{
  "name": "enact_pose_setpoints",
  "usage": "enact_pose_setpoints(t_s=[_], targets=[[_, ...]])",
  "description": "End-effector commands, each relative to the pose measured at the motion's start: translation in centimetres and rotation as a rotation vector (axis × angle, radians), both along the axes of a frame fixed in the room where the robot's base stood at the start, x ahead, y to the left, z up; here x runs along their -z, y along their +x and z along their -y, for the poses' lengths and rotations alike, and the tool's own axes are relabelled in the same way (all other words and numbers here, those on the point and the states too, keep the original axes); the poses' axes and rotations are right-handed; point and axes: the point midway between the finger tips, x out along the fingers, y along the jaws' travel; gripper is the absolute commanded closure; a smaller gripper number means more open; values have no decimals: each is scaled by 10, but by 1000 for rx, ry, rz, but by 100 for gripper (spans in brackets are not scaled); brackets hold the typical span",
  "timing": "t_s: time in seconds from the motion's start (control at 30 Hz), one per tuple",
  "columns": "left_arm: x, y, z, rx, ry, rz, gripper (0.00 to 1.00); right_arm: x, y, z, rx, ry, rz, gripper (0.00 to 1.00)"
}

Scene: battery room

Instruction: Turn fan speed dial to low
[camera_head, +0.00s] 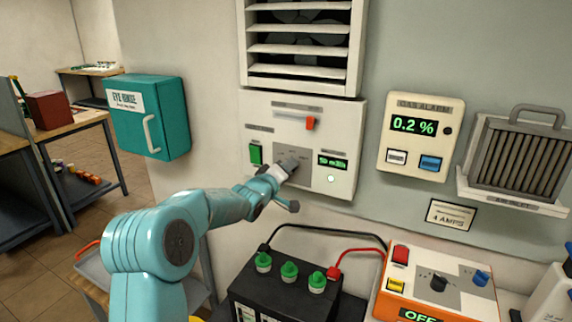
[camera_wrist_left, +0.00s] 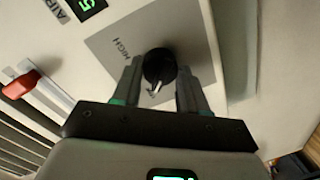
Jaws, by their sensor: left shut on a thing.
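The fan speed dial (camera_wrist_left: 160,66) is a round black knob on a grey plate (camera_wrist_left: 108,48) in the left wrist view. The word HIGH is printed on the plate beside it. A pale pointer mark shows on the dial, facing toward the gripper's palm. My left gripper (camera_wrist_left: 159,76) is shut on the dial, one finger on each side. In the head view my left gripper (camera_head: 287,163) is at the grey plate (camera_head: 282,148) of the white fan panel (camera_head: 270,110), and it hides the dial. My right gripper is in neither view.
The panel has a red slider (camera_head: 310,123), a green switch (camera_head: 256,154) and a lit green display (camera_head: 332,163). A louvred vent (camera_head: 300,70) is above, a gas alarm (camera_head: 421,135) to the right. A black battery (camera_head: 285,295) with cables stands below the arm.

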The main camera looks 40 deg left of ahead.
Motion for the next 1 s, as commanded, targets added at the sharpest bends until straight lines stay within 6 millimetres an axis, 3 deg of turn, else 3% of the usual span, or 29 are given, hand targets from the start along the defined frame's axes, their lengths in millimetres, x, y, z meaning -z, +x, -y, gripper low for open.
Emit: enact_pose_setpoints(t_s=[0.23, 0.8, 0.83, 0.9, 1.0], targets=[[-4, 0, -2, -2, -84, 33, 88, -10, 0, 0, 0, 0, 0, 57], [-3, 0, -2, -3, -115, 45, 88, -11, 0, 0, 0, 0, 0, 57], [-3, 0, -2, -3, -114, 45, 54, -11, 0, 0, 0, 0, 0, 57], [-3, 0, -2, -2, -115, 43, 32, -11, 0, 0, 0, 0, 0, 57], [-2, 0, -1, -2, -114, 42, 32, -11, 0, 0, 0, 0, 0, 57]])
